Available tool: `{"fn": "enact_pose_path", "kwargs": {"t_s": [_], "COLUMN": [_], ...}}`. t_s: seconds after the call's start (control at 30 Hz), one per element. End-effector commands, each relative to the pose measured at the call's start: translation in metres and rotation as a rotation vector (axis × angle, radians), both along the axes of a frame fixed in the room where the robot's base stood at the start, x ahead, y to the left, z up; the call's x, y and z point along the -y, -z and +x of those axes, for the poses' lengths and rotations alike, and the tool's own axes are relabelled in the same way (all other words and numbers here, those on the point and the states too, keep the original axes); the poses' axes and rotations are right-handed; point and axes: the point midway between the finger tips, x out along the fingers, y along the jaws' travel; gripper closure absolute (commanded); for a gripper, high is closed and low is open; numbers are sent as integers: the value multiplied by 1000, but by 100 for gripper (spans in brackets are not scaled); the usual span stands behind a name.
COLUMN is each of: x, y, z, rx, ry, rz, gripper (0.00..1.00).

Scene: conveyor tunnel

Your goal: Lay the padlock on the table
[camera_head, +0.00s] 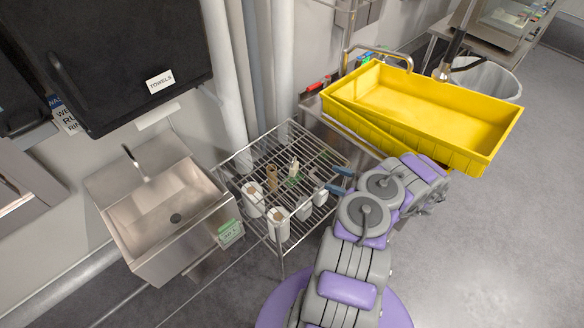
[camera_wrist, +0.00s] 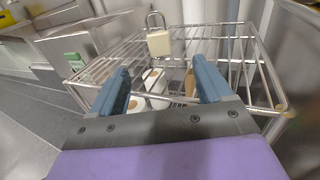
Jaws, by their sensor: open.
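The padlock (camera_wrist: 158,40) has a cream body and a grey shackle. In the wrist view it is upright at the wire rack's top (camera_wrist: 215,45), beyond my fingertips and centred between them. In the head view a small cream upright shape on the rack looks like the padlock (camera_head: 293,167). My gripper (camera_wrist: 165,75), with two blue fingers, is open and empty. In the head view my gripper (camera_head: 341,181) is at the rack's right side, apart from the padlock. A steel table (camera_head: 478,40) shows at the upper right; I cannot tell which surface the task calls the table.
White containers (camera_head: 279,222) and a tan item (camera_head: 271,178) are in the wire rack (camera_head: 318,146). A steel sink (camera_head: 155,205) is left of it. A yellow tray (camera_head: 440,90) is at the right, beyond my arm. Open grey floor (camera_head: 500,230) lies right.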

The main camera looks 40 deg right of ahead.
Motion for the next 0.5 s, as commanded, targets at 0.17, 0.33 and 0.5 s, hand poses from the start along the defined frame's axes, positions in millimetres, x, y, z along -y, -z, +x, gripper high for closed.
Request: {"fn": "enact_pose_path", "kwargs": {"t_s": [0.17,0.33,0.5], "x": [-18,-33,-46], "y": [0,0,0], "z": [28,59,84], "rx": [3,1,2], "ry": [-5,-6,-6], "rz": [4,0,1], "gripper": [21,21,21]}}
